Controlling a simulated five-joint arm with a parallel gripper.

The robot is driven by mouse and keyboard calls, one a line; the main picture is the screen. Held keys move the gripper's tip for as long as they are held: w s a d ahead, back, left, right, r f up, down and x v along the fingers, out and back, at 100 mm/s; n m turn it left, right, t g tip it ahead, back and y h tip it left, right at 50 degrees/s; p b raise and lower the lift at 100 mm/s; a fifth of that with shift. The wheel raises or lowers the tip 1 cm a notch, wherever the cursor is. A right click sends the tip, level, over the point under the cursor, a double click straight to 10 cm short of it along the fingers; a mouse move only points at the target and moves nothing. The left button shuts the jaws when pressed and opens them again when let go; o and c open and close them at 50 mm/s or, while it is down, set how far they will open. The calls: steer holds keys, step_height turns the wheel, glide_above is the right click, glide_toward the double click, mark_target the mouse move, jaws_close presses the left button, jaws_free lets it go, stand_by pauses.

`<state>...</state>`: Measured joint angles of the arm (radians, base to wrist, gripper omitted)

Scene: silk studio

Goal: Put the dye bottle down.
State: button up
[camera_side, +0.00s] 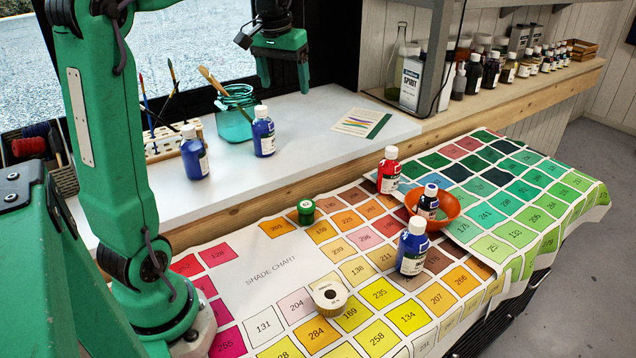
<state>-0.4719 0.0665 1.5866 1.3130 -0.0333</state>
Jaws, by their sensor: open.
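My gripper (284,84) is open and empty, high over the back of the white counter (330,150) near the window. Below it, apart from it, a blue dye bottle (263,137) with a white cap stands upright on the counter. A second blue bottle (195,157) stands to its left.
A teal jar with brushes (233,122) stands behind the counter bottles. An orange bowl (447,207), a small green pot (306,211) and a cream roll (328,294) are on the chart. A card (362,123) lies on the counter, with clear space around it. Bottles line the back shelf.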

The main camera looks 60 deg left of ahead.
steer(key=s+d+f+m+t, duration=0.2)
steer(key=s+d+f+m, duration=0.1)
steer(key=s+d, duration=0.5)
steer(key=s+d+f+m+t+h, duration=0.1)
steer(key=s+d+f, duration=0.4)
steer(key=d, duration=0.6)
steer(key=s+m, duration=0.1)
steer(key=s, duration=0.1)
steer(key=shift+s+d+m+t, duration=0.25)
steer(key=shift+s+m+t, duration=0.1)
steer(key=shift+m+t, duration=0.05)
